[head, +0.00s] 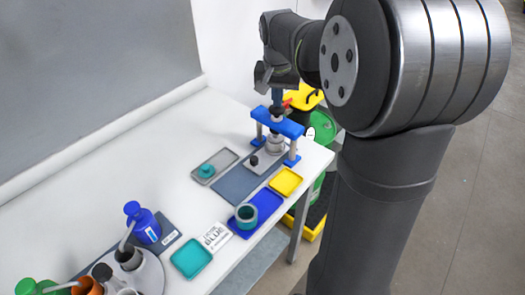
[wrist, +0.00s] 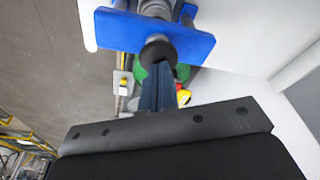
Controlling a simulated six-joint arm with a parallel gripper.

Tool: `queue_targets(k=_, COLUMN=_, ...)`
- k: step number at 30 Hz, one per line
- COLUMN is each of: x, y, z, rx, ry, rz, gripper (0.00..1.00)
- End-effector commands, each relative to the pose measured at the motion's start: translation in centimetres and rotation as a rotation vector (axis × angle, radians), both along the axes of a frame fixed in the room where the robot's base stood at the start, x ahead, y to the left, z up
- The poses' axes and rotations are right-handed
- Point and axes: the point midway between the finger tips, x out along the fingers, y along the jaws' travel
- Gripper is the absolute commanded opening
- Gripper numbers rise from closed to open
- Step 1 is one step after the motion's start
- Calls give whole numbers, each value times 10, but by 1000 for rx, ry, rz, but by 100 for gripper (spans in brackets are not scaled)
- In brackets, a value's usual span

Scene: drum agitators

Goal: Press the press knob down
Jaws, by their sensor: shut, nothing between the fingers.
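The press stands near the far right end of the table, with a blue crossbar (head: 277,122) on two grey posts. Its round black press knob (head: 277,112) sticks up above the crossbar. My gripper (head: 277,102) is shut and empty, pointing down right over the knob. In the wrist view the shut fingers (wrist: 158,78) reach toward the dark knob (wrist: 158,52), in front of the blue crossbar (wrist: 190,42). The fingertips overlap the knob's edge there. I cannot tell whether they touch it. A grey cylinder (head: 275,144) sits under the crossbar, between the posts.
A small black knob (head: 254,161) is on the press base. A blue bottle (head: 144,224) stands at lower left. Green and yellow bins are beyond the table edge.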

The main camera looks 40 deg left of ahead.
Motion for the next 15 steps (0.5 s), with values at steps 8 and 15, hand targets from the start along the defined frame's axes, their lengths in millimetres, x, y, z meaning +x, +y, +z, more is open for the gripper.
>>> queue_targets(k=8, x=0, y=0, z=-9, rx=0, ry=1, rz=0, gripper=0)
queue_targets(k=15, x=0, y=0, z=-8, rx=-2, ry=1, rz=0, gripper=0)
